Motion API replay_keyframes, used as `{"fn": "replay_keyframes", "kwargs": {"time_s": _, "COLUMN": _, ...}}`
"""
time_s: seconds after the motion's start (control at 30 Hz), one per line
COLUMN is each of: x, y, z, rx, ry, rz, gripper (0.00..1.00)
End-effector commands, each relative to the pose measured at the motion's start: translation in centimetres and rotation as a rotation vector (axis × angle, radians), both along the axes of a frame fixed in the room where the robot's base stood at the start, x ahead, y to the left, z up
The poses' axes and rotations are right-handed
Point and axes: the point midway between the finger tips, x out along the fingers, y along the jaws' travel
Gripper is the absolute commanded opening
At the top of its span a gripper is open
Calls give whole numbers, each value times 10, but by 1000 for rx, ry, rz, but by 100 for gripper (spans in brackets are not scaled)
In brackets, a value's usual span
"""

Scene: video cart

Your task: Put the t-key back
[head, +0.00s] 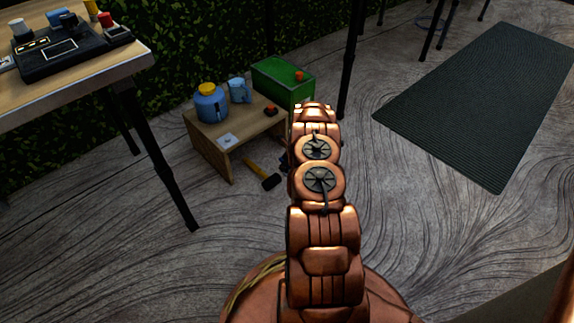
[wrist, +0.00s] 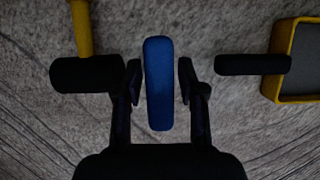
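A blue rounded bar (wrist: 158,85), which looks like the handle of the t-key, stands upright in the middle of the wrist view. Its lower part is not visible, so I cannot confirm what it is. My gripper (wrist: 160,80) has one dark finger on each side of the bar. A narrow gap shows on each side, so the fingers look open around it and not clamped.
A hammer (head: 262,174) lies left of my gripper, also in the wrist view (wrist: 84,40). A black-handled, yellow-rimmed thing (wrist: 300,70) lies right. The stand holds a blue jug (head: 210,105) and mug (head: 240,91); a green box (head: 282,84) is behind.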

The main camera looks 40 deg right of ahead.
Motion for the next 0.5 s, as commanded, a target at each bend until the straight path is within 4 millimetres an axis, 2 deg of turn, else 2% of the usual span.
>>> {"fn": "replay_keyframes", "kwargs": {"time_s": 0.37, "x": 0, "y": 0, "z": 1, "rx": 0, "ry": 0, "rz": -1, "gripper": 48}}
{"fn": "replay_keyframes", "kwargs": {"time_s": 0.5, "x": -3, "y": 0, "z": 12, "rx": 0, "ry": 1, "rz": -1, "gripper": 48}}
